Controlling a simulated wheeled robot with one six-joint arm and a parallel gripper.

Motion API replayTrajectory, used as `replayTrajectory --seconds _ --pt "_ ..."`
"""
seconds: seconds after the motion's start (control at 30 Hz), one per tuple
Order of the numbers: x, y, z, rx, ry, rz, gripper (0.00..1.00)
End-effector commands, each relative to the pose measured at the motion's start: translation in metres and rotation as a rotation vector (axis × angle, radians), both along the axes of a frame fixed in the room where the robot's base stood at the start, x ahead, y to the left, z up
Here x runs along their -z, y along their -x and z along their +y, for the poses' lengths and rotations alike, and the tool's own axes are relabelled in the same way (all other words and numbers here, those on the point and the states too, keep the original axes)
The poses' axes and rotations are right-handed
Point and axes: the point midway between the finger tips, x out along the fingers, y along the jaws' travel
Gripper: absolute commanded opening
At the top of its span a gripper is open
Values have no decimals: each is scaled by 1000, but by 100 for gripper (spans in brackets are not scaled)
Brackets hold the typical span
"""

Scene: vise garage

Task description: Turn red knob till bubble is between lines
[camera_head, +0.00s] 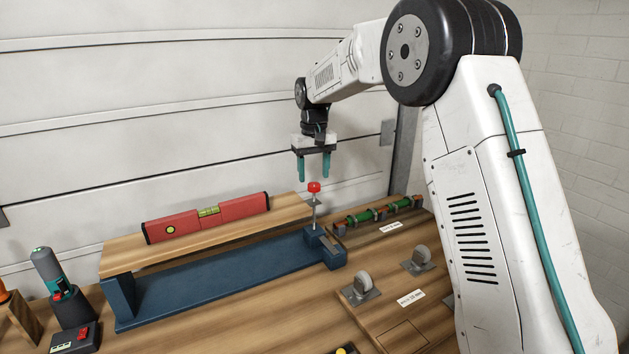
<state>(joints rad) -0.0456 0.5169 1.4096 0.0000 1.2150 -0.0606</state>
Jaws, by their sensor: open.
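The red knob (314,187) sits on top of a thin upright screw at the right end of the blue stand. A red spirit level (207,218) lies on the wooden plank (122,258) to its left. I cannot tell whether the fingertips are level with the knob's top.
The blue stand (220,282) carries the plank. Green-and-red parts (380,212) lie in a rack to the right. Casters (362,284) sit on wooden boards at front right. A grey-and-teal tool (48,268) stands at the left. A garage door is behind.

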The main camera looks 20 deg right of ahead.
Motion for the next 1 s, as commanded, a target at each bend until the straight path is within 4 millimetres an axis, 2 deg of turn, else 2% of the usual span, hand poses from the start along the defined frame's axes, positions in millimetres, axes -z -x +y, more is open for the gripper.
replayTrajectory --seconds 0.1,0.2,0.53,0.57,0.7,1.0 --pt "17 0 0 0 0 2 54" --pt "26 0 0 0 0 2 54" --pt "30 0 0 0 0 0 54" --pt "30 0 0 0 0 0 48" --pt "30 0 0 0 0 0 9" --pt "30 0 0 20 0 0 9"
